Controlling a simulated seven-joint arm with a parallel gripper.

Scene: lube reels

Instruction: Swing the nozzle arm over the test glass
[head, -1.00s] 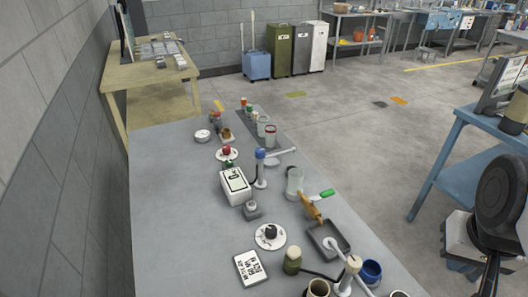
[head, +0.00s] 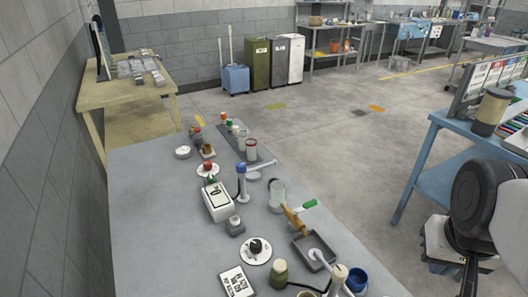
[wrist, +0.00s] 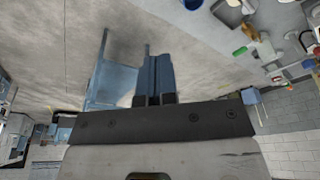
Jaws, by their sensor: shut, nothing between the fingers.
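A clear glass (head: 277,197) stands upright on the grey bench in the head view. Two white posts with arms stand near it. One post has a blue cap (head: 241,169) and a pale arm (head: 262,164) reaching up and right, behind the glass. The other has a cream cap (head: 340,272), and its white arm (head: 318,257) reaches left, over a grey tray (head: 313,249). I cannot tell which is the nozzle arm. My gripper (wrist: 154,75) shows in the wrist view, shut and empty, away from the bench objects.
A brown tool (head: 292,218) and green handle (head: 309,204) lie between glass and tray. A white box (head: 217,201), a black-knobbed dial (head: 256,250) and a blue cup (head: 357,279) crowd the bench. A blue table (head: 438,180) stands right; open floor lies between.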

